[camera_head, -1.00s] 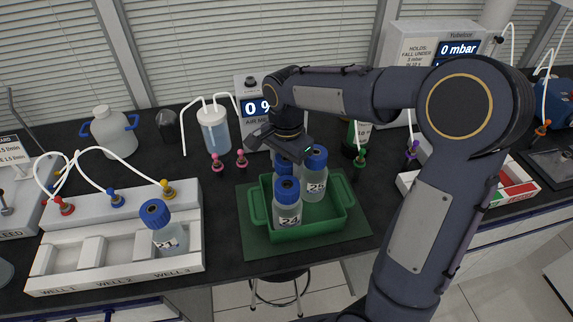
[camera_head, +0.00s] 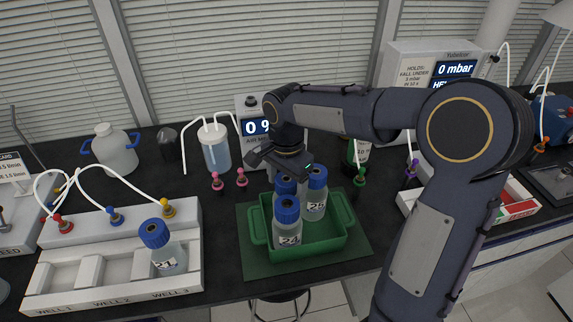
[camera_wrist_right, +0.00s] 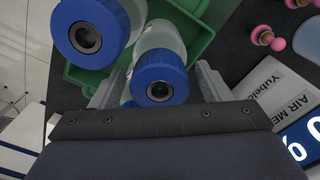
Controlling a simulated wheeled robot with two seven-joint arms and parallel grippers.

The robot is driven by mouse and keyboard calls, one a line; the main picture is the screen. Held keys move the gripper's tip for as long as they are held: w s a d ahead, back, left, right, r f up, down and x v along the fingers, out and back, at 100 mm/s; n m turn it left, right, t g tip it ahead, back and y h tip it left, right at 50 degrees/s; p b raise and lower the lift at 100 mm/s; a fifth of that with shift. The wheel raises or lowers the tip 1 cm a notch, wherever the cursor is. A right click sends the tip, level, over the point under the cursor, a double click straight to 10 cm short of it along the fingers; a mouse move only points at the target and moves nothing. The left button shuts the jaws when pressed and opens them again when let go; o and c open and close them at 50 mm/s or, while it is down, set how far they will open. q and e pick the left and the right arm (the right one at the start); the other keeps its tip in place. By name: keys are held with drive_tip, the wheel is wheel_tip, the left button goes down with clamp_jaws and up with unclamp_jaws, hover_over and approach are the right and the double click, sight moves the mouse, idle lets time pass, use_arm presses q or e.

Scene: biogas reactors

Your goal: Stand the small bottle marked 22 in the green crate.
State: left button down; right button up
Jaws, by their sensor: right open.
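The green crate (camera_head: 335,236) stands on a green mat and holds blue-capped bottles. A bottle marked 24 (camera_head: 287,226) stands at its near left. Another bottle (camera_head: 315,203) stands to the right; its label is hard to read. A third bottle (camera_head: 284,187) stands behind bottle 24, mostly hidden, its label out of sight; I cannot tell if it is 22. My right gripper (camera_head: 283,166) is over this third bottle. In the wrist view its open fingers (camera_wrist_right: 158,84) lie either side of that bottle's cap (camera_wrist_right: 160,80), with gaps. My left gripper is not in view.
A bottle marked 21 (camera_head: 168,256) leans in the white well rack (camera_head: 110,295) at left. Pink clamps (camera_head: 229,180), a tubed bottle (camera_head: 215,148) and a display (camera_head: 247,112) stand behind the crate. A green clamp (camera_head: 360,178) is close to its right.

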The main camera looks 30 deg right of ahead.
wheel_tip(320, 180, up, 11)
drive_tip(key=s+a+f+n+t+y, duration=0.1)
drive_tip(key=s+f+n, duration=0.3)
drive_tip(key=s, duration=0.6)
drive_tip(key=s+a+f+n+t+y, duration=0.1)
drive_tip(key=s+f+n+t, duration=0.3)
drive_tip(key=s+n, duration=0.4)
drive_tip(key=s+y, duration=0.1)
drive_tip(key=s, duration=0.1)
drive_tip(key=shift+s+f+t+y, duration=0.15)
drive_tip(key=shift+s+t+y, duration=0.15)
drive_tip(key=shift+y, duration=0.1)
